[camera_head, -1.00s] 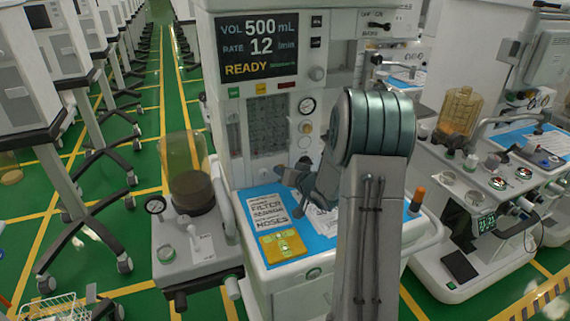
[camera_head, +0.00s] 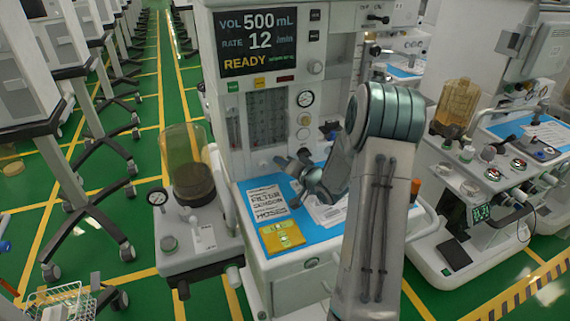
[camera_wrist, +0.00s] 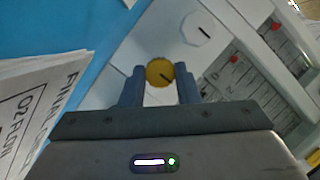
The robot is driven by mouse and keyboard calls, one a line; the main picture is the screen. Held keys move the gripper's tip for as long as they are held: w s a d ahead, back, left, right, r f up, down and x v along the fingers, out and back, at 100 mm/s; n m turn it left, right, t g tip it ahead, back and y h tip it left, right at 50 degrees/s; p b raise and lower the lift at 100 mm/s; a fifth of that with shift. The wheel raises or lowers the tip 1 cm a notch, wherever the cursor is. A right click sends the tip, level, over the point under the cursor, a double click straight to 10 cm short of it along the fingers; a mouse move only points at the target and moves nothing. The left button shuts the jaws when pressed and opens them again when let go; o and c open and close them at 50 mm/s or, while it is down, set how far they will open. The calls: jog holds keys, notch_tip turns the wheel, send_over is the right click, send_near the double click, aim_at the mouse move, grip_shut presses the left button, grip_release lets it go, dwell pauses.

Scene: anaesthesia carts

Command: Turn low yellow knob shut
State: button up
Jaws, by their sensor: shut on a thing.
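The low yellow knob (camera_wrist: 159,72) is a small round dial with a dark pointer line. In the wrist view it sits between the two blue-grey fingers of my gripper (camera_wrist: 159,86), which are shut on it.
A white knob (camera_wrist: 196,28) is just above the yellow one in the wrist view. Printed sheets (camera_head: 267,203) and a yellow device (camera_head: 282,237) lie on the blue work surface below my arm. A clear canister (camera_head: 187,165) stands at left.

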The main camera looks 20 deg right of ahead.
jog(key=o, duration=1)
jog(key=shift+c, duration=0.2)
jog(key=shift+s, duration=0.1)
jog(key=v, duration=1.3)
jog(key=shift+s+b, duration=0.3)
